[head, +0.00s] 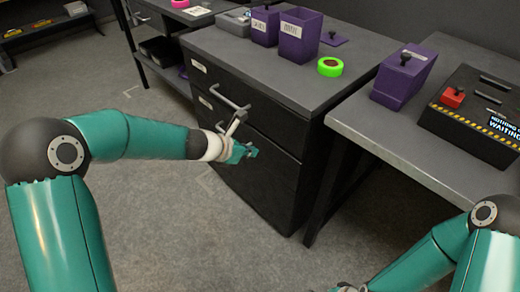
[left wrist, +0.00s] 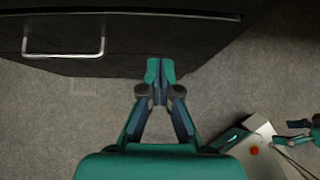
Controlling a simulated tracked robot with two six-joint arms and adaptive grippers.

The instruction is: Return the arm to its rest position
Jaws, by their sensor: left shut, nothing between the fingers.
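My left arm (head: 140,138) reaches in from the left in the head view. Its gripper (head: 250,151) is shut and empty in front of the dark drawer cabinet (head: 275,175), near the metal drawer handles. In the left wrist view the same gripper (left wrist: 160,68) has its fingertips together, with nothing between them. A drawer handle (left wrist: 63,50) shows at the upper left there, apart from the fingers. My right arm (head: 430,258) shows at the lower right of the head view. Its gripper is at the bottom edge, mostly cut off, and its jaws cannot be made out.
Purple bins (head: 299,35) and a green tape roll (head: 330,66) stand on the cabinet top. On the grey table (head: 400,145) at right are a purple box (head: 403,78) and a black box (head: 475,112) with a red part. Grey floor (head: 150,240) lies clear in front.

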